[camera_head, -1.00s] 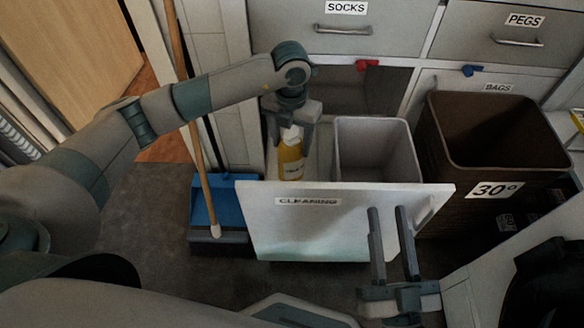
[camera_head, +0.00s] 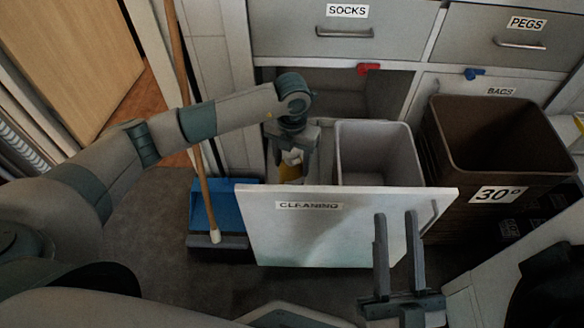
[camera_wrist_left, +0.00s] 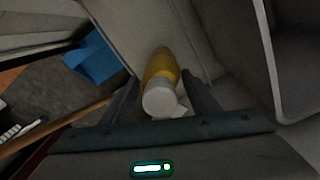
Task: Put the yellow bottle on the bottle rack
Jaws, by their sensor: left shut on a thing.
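The yellow bottle (camera_head: 290,173) with a white cap is behind the front panel of the open CLEANING drawer (camera_head: 349,239), at its left end. The panel hides its lower part. My left gripper (camera_head: 290,152) is shut on the bottle from above. In the left wrist view the bottle (camera_wrist_left: 161,66) lies between the fingers of the left gripper (camera_wrist_left: 160,84), cap toward the camera. I cannot tell whether the bottle touches the drawer floor. I cannot make out a bottle rack. My right gripper (camera_head: 395,216) is open and empty, in front of the panel's right part.
A grey bin (camera_head: 376,139) stands in the drawer, right of the bottle. A brown basket (camera_head: 497,135) marked 30° stands at the right. A blue dustpan (camera_head: 228,205) and broom handle (camera_head: 207,199) stand left of the drawer. The SOCKS drawer (camera_head: 395,35) is shut above.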

